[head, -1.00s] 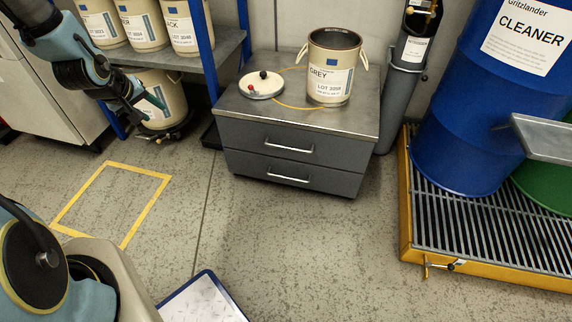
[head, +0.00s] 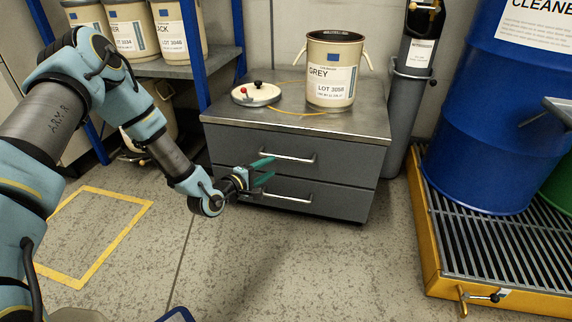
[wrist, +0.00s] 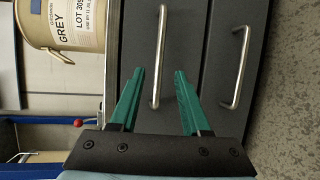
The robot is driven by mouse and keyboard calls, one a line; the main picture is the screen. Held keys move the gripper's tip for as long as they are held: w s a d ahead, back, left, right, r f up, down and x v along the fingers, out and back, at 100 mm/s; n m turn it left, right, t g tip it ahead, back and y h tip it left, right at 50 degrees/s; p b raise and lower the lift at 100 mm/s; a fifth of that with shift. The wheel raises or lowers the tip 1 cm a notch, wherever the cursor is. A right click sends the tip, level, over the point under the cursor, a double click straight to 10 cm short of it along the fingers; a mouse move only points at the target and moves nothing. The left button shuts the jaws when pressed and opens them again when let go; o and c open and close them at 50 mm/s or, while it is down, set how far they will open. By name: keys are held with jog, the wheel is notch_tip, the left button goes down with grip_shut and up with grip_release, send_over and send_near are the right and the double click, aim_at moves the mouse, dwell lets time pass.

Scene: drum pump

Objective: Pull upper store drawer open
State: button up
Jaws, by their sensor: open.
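The upper drawer (head: 345,160) of the grey cabinet is shut, its front level with the lower drawer. Its silver bar handle (head: 288,157) is in front of my gripper (head: 267,170), which is open and empty, with green fingers. In the wrist view, turned sideways, the upper handle (wrist: 159,50) lies between the two fingertips of my gripper (wrist: 159,73). I cannot tell whether the tips reach past the bar. The lower drawer (head: 340,199) is also shut, and its handle (wrist: 236,65) is right of both fingers in the wrist view.
Left is a shelf rack with a blue post (head: 193,50). Right are a blue drum (head: 480,130) and a yellow-edged grate (head: 430,265). The floor in front is clear.

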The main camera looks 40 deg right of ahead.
aim_at(286, 158)
jog(key=b+x, duration=0.2)
jog(key=x, duration=0.7)
jog(key=shift+d+b, duration=0.2)
jog(key=shift+b, duration=0.1)
grip_shut()
dwell(1.0)
